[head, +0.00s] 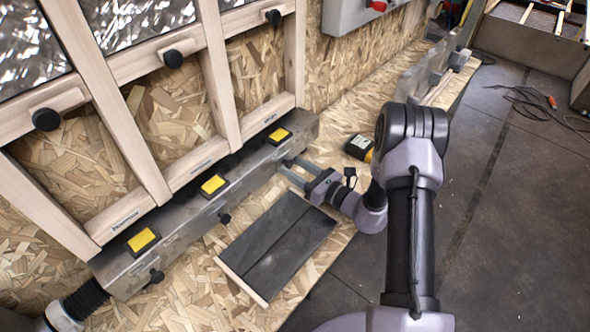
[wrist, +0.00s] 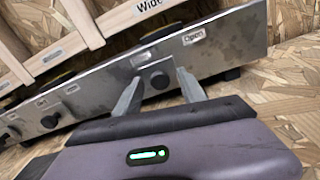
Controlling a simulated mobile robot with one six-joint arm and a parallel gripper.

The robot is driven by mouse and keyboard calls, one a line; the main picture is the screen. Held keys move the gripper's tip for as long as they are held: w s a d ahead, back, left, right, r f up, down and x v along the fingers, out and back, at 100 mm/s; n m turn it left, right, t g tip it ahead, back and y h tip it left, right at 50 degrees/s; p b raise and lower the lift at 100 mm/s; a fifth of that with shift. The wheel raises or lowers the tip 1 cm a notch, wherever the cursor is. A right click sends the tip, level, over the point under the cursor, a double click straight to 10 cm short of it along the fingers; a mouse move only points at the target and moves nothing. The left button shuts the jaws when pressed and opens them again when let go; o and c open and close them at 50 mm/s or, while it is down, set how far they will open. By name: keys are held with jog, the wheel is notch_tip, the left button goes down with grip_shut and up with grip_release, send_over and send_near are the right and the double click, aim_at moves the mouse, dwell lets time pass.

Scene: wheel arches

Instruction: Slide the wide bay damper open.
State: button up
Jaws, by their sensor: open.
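A long grey metal duct (head: 200,215) runs along the foot of the wooden frame, with black damper knobs on its front face. In the wrist view, the wide bay's damper knob (wrist: 159,80) sits below the "Wide" label (wrist: 147,8). An "Open" label (wrist: 193,37) is on the metal to the knob's right, and a small unreadable label is just above it. My gripper (wrist: 159,92) is open, its fingers on either side of the knob; contact is not clear. In the head view, my gripper (head: 289,165) reaches the duct's right end and that knob cannot be made out.
Other damper knobs (head: 225,218) lie farther left along the duct, and yellow-topped blocks (head: 214,185) sit on it. A dark panel (head: 277,243) lies on the chipboard below my gripper. A yellow-black tool (head: 359,147) lies behind my wrist.

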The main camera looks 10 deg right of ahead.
jog(key=shift+c, duration=0.2)
grip_shut()
dwell(1.3)
